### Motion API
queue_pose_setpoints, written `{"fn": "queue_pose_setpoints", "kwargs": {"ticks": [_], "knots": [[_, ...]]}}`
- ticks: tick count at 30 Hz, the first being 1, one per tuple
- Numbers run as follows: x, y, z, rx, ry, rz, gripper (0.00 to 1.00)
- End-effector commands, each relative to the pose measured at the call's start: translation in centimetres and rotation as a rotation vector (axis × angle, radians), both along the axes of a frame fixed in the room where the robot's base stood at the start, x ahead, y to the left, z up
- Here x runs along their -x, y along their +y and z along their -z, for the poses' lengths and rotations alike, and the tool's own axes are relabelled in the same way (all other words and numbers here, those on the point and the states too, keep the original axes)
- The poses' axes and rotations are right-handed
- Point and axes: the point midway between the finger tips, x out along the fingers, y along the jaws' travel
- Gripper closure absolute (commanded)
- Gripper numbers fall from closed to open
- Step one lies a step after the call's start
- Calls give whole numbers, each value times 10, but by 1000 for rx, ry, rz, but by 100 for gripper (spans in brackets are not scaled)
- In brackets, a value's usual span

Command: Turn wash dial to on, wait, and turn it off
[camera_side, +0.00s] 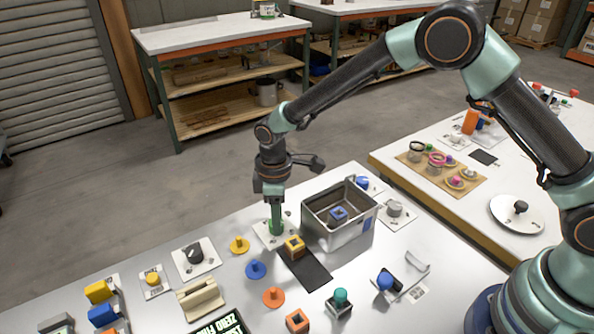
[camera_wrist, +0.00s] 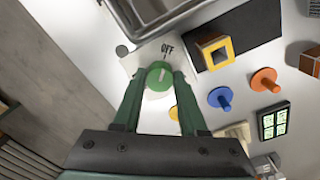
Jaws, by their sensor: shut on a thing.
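The wash dial is a round green knob (camera_wrist: 154,84) on a white plate, seen in the wrist view with the label OFF just above it. A pale mark on the knob points up, roughly toward OFF. My gripper (camera_wrist: 159,78) has one green finger on each side of the knob and is shut on it. In the side view my gripper (camera_side: 276,220) points straight down at the dial's white plate (camera_side: 263,238), and its fingers largely hide the knob.
A metal basin (camera_side: 345,234) with a blue block inside stands right beside the dial. An orange-yellow hollow block (camera_side: 294,246) sits on a dark mat (camera_side: 313,272) close by. Yellow, blue and orange pegged discs lie nearer the front. Other dials and blocks stand to the left.

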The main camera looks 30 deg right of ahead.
Motion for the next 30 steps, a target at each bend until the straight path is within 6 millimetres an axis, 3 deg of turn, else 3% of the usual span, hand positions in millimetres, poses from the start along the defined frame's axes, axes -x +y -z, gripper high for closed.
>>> {"fn": "queue_pose_setpoints", "kwargs": {"ticks": [13, 14, 15, 16, 26, 30], "knots": [[0, 0, -1, 0, -1, -13, 100], [0, 0, -1, 0, -1, -13, 47], [0, 0, -1, 0, -1, -12, 32], [0, 0, -1, 0, -1, -12, 28], [0, 0, -2, 0, -1, -10, 28], [-1, 1, -15, -2, -5, -10, 28]]}}
